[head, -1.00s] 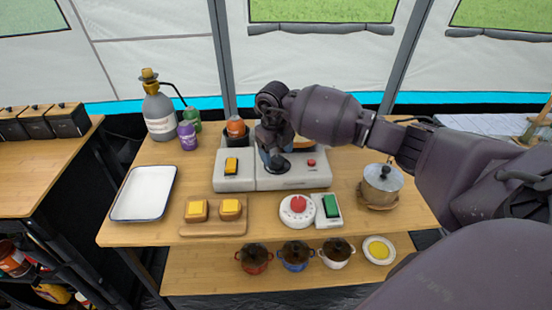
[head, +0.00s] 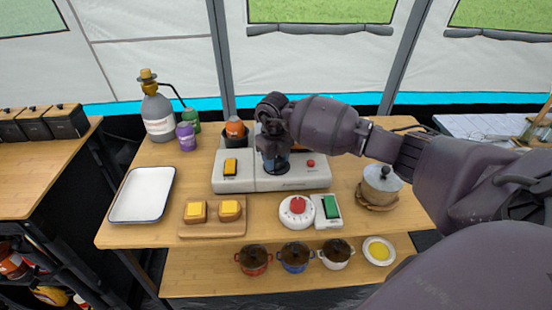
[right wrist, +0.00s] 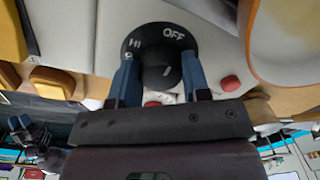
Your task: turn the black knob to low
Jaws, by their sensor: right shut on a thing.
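The black knob (right wrist: 160,68) stands on a round black dial (right wrist: 177,36) marked HI and OFF, and part of another letter shows below HI beside the left finger. A short pale mark on the knob lies on the side away from the lettering. My right gripper (right wrist: 160,82) is shut on the knob, with a blue finger on each side. In the head view my right gripper (head: 275,164) points down over the white appliance (head: 300,181) that carries the dial, hiding most of the knob.
A yellow switch (head: 230,167) and a red button (head: 311,163) flank the dial. Nearer are a round red control (head: 297,205), a green switch (head: 331,207) and a board (head: 212,230) with toppings on bread. A lidded pot (head: 381,184) stands right, an empty white tray (head: 143,195) left.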

